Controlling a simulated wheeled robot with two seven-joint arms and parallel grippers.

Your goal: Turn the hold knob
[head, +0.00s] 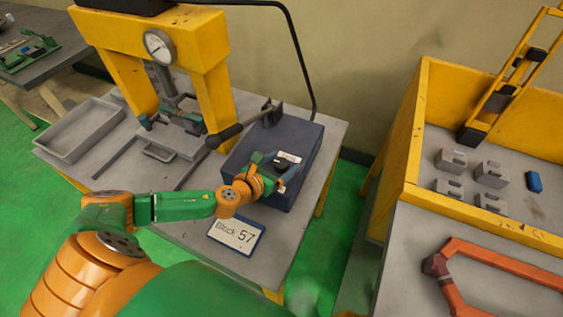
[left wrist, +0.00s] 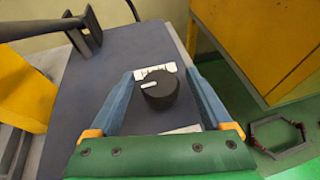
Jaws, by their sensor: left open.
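The hold knob is a round black knob (left wrist: 160,90) with a white pointer mark, on top of a dark blue box (head: 308,150). White labels lie above and below it in the left wrist view; their text is too small to read. In the left wrist view the pointer faces left. My left gripper (left wrist: 170,80) is open, with one blue finger on each side of the knob and a gap to both. In the head view the left gripper (head: 277,164) is over the box and partly covers the knob. My right gripper is not in view.
A yellow press with a round gauge (head: 159,47) stands behind left, and a black-handled lever (head: 225,136) reaches close to the box. A grey tray (head: 83,130) and a "Block 57" sign (head: 236,235) are on the table. A yellow-walled bench (head: 435,85) with grey blocks stands right.

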